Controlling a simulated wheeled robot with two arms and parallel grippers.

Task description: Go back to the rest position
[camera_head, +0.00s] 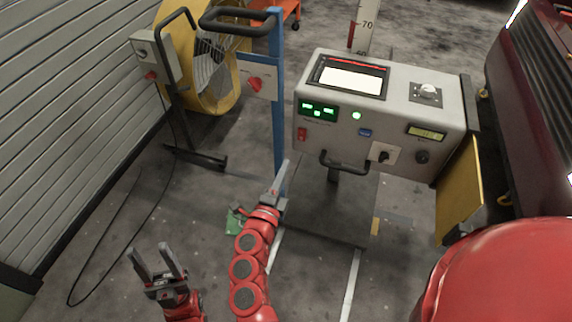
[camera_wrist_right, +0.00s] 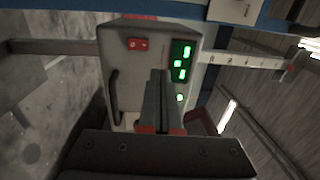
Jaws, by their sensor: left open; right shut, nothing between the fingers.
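My left gripper (camera_head: 157,262) is at the lower left of the head view, open and empty, with its fingers pointing up over the floor. My right gripper (camera_head: 279,178) is near the middle of the head view, shut with nothing in it. It is in front of the blue post and to the lower left of the grey control console (camera_head: 390,110). In the right wrist view the shut fingers (camera_wrist_right: 165,85) point toward the console's side with the red switch (camera_wrist_right: 138,44) and green displays (camera_wrist_right: 181,60). I cannot tell any contact with the console.
A yellow fan (camera_head: 205,60) and a control box (camera_head: 153,58) on a stand are at the upper left. A blue post (camera_head: 279,115) carries a red knob panel (camera_head: 257,83). A dark red vehicle (camera_head: 535,80) is at the right. Floor (camera_head: 110,215) at the lower left is mostly clear except a cable.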

